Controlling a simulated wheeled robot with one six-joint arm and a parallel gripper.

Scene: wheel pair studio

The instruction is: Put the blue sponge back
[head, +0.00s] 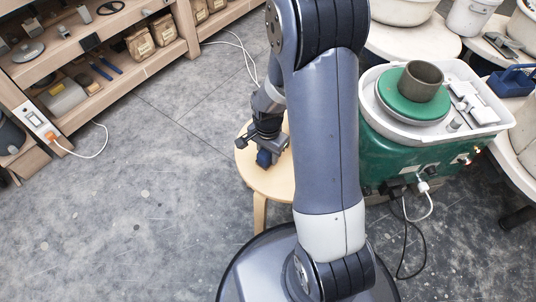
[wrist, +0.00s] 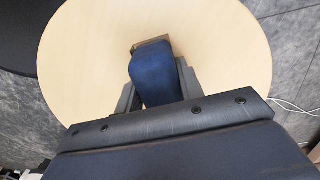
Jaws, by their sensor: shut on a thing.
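The blue sponge (wrist: 153,72) is between the two fingers of my gripper (wrist: 157,88) in the wrist view. My gripper is shut on it. A thin brown edge shows at the sponge's far end; I cannot tell whether it is part of the sponge. Below is the round pale wooden stool top (wrist: 85,60). In the head view, my gripper (head: 266,146) is over the stool (head: 281,181), with the sponge (head: 264,157) showing dark blue under it. I cannot tell whether the sponge touches the stool top.
Right of my arm stands a green pottery wheel (head: 400,155) with a white tray and a brown pot (head: 421,80). A dark blue holder (head: 512,80) is at the far right. Wooden shelves (head: 150,70) stand at left. Cables lie on the floor; the grey floor at left is mostly clear.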

